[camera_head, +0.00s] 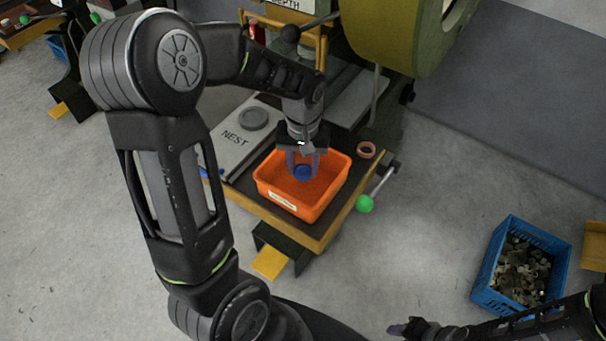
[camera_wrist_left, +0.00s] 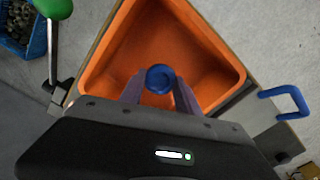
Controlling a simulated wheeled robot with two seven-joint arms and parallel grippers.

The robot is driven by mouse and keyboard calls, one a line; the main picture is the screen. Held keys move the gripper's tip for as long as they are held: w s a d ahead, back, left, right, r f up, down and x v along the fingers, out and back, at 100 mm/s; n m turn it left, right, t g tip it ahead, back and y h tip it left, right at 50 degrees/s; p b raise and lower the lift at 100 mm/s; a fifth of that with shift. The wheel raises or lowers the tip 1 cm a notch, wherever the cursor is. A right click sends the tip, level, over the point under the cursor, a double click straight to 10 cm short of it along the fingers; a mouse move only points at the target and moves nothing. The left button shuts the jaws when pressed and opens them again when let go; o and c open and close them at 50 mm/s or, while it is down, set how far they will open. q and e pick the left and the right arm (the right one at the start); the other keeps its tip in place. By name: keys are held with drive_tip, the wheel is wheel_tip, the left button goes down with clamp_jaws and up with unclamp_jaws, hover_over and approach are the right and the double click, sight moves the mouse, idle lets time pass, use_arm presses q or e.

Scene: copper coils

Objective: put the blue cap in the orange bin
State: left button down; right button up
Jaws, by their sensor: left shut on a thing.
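The blue cap (camera_head: 303,173) is between the fingers of my left gripper (camera_head: 303,168), over the orange bin (camera_head: 278,198). In the left wrist view the round cap (camera_wrist_left: 160,78) is pinched between the two fingertips of the left gripper (camera_wrist_left: 160,92), with the orange bin's inside (camera_wrist_left: 190,35) around it. I cannot tell how far the cap is above the bin floor. My right gripper (camera_head: 402,328) is at the lower right of the head view, away from the bin; its jaws are too small to read.
The bin stands on a machine table beside a grey plate marked NEST (camera_head: 232,138). A copper ring (camera_head: 366,150) lies right of the bin. A lever with a green knob (camera_head: 365,204) sticks out at the right. A blue crate (camera_head: 482,290) of metal parts stands on the floor.

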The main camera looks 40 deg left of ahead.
sight(303, 170)
use_arm(q)
drive_tip(key=shift+f, duration=1.9)
drive_tip(key=shift+f, duration=0.1)
drive_tip(key=c, duration=0.9)
unclamp_jaws()
wheel_tip(303, 170, up, 12)
drive_tip(key=shift+r, duration=0.15)
